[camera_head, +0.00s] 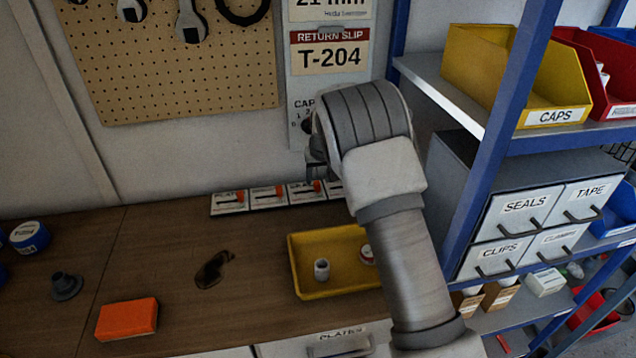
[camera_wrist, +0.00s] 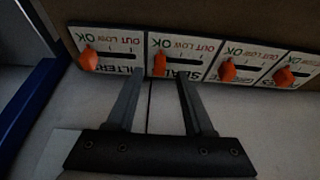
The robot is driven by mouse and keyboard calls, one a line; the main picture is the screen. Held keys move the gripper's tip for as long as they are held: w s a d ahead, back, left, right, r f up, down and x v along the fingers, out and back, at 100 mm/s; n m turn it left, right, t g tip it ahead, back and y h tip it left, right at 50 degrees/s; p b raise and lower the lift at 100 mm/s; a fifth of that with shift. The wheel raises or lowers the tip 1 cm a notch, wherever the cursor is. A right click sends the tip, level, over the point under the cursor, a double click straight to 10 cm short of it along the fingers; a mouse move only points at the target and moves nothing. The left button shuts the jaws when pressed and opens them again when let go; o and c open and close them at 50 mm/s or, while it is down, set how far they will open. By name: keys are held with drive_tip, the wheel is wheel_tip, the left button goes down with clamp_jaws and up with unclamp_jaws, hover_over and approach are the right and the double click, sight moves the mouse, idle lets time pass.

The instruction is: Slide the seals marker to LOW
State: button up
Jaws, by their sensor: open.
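In the wrist view, which shows the labels upside down, several white gauge plates stand in a row. The SEALS plate (camera_wrist: 190,66) is second from the left, and its orange seals marker (camera_wrist: 160,62) sits at the OK end of its slot. My gripper (camera_wrist: 159,76) is open, with one fingertip to each side of this marker; whether they touch it I cannot tell. In the head view the seals marker (camera_head: 317,186) shows on the third plate from the left, with my gripper (camera_head: 318,172) just above, mostly hidden behind my arm.
Neighbouring orange markers stand close on both sides, such as the FILTERS marker (camera_wrist: 89,60). A yellow tray (camera_head: 296,270) with small parts lies in front of the plates. An orange block (camera_head: 127,319) lies at front left. A blue-framed shelf (camera_head: 497,130) stands at right.

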sight(317, 184)
drive_tip(key=shift+x, duration=1.9)
drive_tip(key=shift+c, duration=0.3)
clamp_jaws()
